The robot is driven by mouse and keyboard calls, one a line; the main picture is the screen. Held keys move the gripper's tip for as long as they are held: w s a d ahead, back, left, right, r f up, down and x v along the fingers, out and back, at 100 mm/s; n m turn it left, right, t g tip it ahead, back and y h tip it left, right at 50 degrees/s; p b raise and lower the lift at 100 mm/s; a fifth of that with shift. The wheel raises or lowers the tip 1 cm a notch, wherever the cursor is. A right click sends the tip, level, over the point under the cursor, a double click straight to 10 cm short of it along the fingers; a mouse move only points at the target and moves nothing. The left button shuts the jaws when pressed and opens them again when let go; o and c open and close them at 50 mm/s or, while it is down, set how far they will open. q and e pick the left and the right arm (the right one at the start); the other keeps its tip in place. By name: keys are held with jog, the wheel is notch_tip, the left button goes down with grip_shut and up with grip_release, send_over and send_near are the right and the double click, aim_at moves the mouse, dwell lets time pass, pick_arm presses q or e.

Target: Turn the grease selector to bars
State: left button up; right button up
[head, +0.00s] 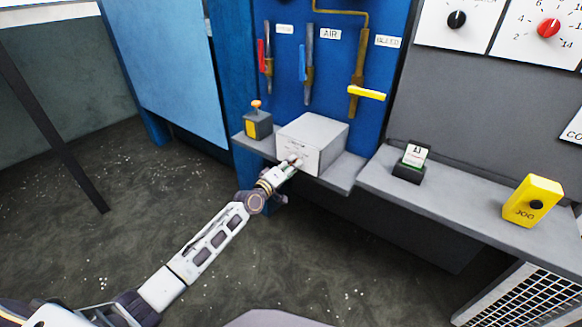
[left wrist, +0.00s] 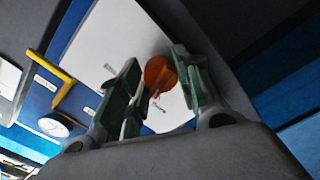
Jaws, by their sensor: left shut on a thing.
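The grease selector is a grey box (head: 320,128) with a pale labelled front plate, standing on the ledge below the blue panel. My left gripper (head: 291,164) reaches its front plate from below. In the left wrist view an orange knob (left wrist: 158,72) sits on the white plate (left wrist: 115,45). The green-padded fingers of my left gripper (left wrist: 160,84) are shut on the knob, one on each side. The knob's narrow end points down in that view, towards a small label too blurred to read. In the head view the fingers mostly hide the knob. My right gripper is not in view.
A small box with an orange-topped lever (head: 257,122) stands left of the selector. Red, blue and yellow valve handles (head: 366,92) hang above. A black card holder (head: 408,172) and yellow JOG box (head: 532,200) stand on the right-hand shelf. Open floor lies left.

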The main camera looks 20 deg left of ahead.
pick_arm(q)
jog(key=n, duration=0.5)
jog(key=shift+n, duration=0.3)
dwell(0.4)
jog(key=o, duration=1)
jog(key=shift+s, duration=0.15)
jog(key=shift+v, duration=5.85)
jog(key=shift+a, duration=0.1)
